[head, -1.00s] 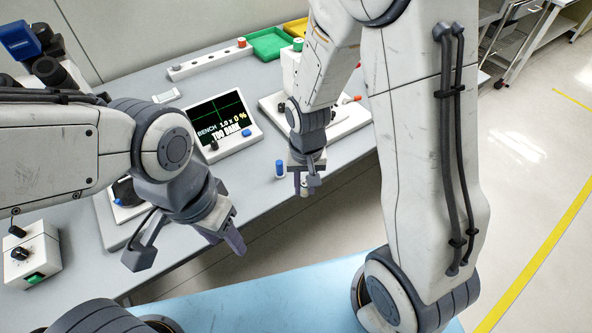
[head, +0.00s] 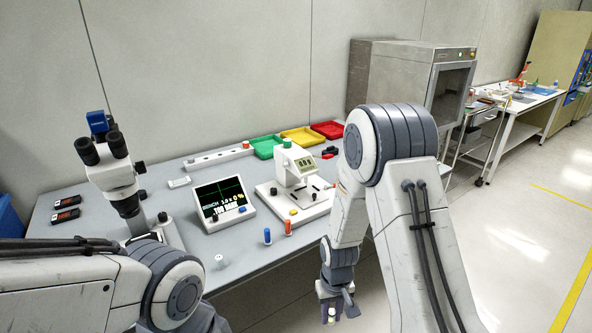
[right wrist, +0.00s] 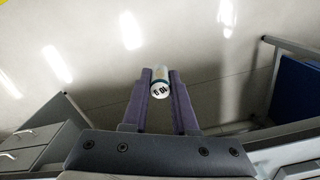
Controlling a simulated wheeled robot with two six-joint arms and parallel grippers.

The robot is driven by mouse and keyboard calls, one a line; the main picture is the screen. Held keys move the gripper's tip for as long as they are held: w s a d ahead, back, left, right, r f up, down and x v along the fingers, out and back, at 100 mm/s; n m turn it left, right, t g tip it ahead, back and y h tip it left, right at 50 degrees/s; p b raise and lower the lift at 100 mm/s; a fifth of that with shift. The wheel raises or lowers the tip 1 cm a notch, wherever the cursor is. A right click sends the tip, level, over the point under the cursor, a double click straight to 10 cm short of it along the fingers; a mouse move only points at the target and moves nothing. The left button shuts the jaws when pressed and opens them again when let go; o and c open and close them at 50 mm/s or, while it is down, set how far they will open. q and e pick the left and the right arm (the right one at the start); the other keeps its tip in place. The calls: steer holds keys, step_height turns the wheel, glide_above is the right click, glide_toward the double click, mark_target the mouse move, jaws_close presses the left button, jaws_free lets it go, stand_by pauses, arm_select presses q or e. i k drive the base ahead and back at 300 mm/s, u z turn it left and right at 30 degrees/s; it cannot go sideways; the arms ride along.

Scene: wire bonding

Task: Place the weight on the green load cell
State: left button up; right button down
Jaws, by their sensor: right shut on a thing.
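My right gripper (head: 330,314) hangs in front of the table's front edge. It is shut on a small cylinder, likely the weight (right wrist: 160,88), which shows a white end with dark lettering and a bluish side between the fingers in the right wrist view. A green cap (head: 287,144), apparently the green load cell, sits on top of the white tester (head: 300,170) with a small display. The held weight is well apart from it. My left arm comes in at the lower left; its fingers are out of the picture.
A blue cylinder (head: 267,237) and a red one (head: 288,227) stand near the table's front edge. A monitor (head: 222,203) stands left of the tester, a microscope (head: 115,170) further left. Green (head: 266,146), yellow (head: 300,136) and red (head: 327,130) trays lie behind.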

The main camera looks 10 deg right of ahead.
mark_target(288, 147)
steer(key=z, duration=2.1)
steer(key=i, duration=1.65)
steer(key=u, duration=2.8)
